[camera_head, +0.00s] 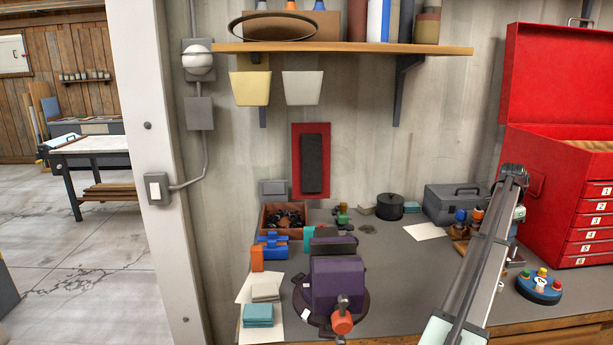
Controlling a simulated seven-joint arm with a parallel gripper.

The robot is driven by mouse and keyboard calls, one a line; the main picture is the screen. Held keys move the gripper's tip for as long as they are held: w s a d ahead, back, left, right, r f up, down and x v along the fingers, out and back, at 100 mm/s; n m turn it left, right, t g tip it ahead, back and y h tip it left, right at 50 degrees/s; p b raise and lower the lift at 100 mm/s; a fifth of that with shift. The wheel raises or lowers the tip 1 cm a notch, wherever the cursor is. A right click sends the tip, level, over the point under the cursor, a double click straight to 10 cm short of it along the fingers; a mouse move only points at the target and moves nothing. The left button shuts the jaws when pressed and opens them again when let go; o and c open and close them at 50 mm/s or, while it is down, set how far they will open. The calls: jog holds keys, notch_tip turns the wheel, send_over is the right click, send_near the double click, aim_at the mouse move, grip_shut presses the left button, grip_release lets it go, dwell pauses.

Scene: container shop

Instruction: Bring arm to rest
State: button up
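My arm (481,265) shows at the right of the picture. It slants from the bottom edge up to a dark end beside the red tool chest, passing in front of the workbench (400,262). No gripper fingers can be made out, so I cannot see whether it holds anything. A purple vise (337,285) with an orange-red knob stands on the bench to the left of the arm, apart from it in the picture.
A red tool chest (562,190) with an open lid stands at the right. A blue disc with coloured knobs (539,286) lies near the front edge. A grey toolbox (452,203) and a black pot (389,207) stand at the back. A shelf (340,48) hangs above.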

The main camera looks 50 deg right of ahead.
jog(key=shift+m, duration=0.4)
jog(key=shift+n, duration=0.3)
jog(key=shift+n, duration=1.3)
jog(key=shift+c, duration=0.2)
grip_shut()
